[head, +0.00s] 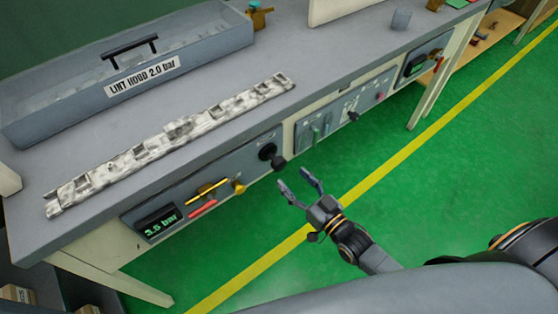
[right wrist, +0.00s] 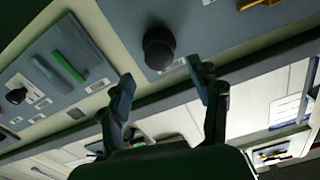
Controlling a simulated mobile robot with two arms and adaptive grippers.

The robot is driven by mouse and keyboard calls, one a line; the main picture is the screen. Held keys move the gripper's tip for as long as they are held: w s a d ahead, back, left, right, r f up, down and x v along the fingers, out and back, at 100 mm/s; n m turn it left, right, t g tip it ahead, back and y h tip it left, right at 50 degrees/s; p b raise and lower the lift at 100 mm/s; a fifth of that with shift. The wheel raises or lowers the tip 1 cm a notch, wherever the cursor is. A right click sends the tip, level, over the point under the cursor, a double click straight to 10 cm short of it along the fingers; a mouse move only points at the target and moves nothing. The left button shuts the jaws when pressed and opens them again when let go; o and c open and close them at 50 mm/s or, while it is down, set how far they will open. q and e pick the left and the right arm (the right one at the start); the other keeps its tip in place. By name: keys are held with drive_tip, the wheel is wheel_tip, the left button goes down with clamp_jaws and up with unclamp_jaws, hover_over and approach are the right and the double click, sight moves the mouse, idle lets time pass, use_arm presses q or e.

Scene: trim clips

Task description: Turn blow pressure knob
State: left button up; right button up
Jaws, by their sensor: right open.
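A black round knob (head: 267,151) sticks out near the right end of the blue-grey front panel (head: 160,198) under the bench top. It also shows in the right wrist view (right wrist: 160,48), just beyond and between my fingertips. A green display (head: 160,222) at the panel's left end seems to read 3.5 bar. My right gripper (head: 293,178) is open and empty, in front of the panel and a little below and to the right of the knob. Its two fingers also show spread in the right wrist view (right wrist: 160,73), apart from the knob. My left gripper is out of view.
A yellow bar (head: 208,189), a red bar (head: 203,209) and a yellow knob (head: 238,187) sit on the same panel. A second control panel (head: 335,120) is to the right. A lint hood box (head: 200,72) and a mottled strip (head: 150,150) lie on the bench. The green floor in front is clear.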

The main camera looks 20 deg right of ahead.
sight(282, 166)
drive_tip(key=x, duration=0.6)
drive_tip(key=shift+w, duration=0.25)
drive_tip(key=shift+w+a, duration=0.2)
drive_tip(key=shift+w, duration=0.4)
drive_tip(key=shift+c, duration=0.7)
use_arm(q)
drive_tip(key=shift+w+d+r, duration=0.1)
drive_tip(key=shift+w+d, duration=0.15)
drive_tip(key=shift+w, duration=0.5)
use_arm(e)
drive_tip(key=c, duration=1.1)
